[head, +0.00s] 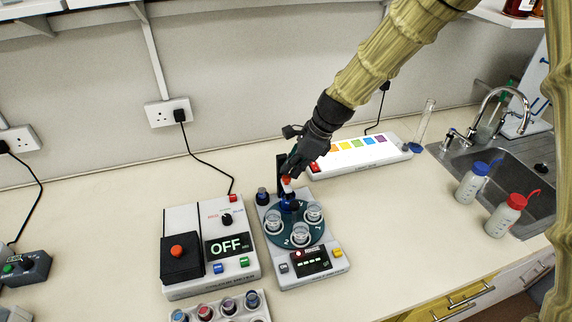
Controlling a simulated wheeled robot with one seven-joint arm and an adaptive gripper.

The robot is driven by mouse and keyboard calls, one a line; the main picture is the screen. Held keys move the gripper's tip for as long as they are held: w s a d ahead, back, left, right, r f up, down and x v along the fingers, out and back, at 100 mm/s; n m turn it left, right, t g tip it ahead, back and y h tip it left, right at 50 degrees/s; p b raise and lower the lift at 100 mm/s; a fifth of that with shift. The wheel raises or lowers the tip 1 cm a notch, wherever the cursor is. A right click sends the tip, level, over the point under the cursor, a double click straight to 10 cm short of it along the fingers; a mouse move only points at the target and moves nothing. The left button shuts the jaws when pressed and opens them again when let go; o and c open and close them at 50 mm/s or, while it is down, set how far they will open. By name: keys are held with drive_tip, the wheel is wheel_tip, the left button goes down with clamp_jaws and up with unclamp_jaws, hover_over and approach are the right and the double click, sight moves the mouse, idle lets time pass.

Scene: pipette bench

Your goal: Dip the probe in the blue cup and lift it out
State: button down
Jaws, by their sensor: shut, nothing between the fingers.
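My gripper (291,174) is shut and holds nothing. It is at the back of a white carousel device (322,268), right at a small orange-red cap (287,181), and I cannot tell whether it touches the cap. A dark upright post (281,172) stands just behind. The device has a teal turntable (281,238) with several clear cups around it. A dark blue part (289,203) sits at the turntable's back, below the cap; I cannot tell whether it is the blue cup or part of the probe. The probe's tip is not clearly visible.
Left is a meter box (186,221) reading OFF, with a red button on a black block. A rack (230,317) of small coloured-content cups stands in front. Behind right is a colour-chart strip (358,156). Two wash bottles (472,185) stand by the sink (530,170). The bench's right front is clear.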

drive_tip(key=d+p, duration=0.2)
drive_tip(key=d, duration=0.1)
drive_tip(key=shift+r, duration=0.4)
drive_tip(key=v, duration=1.2)
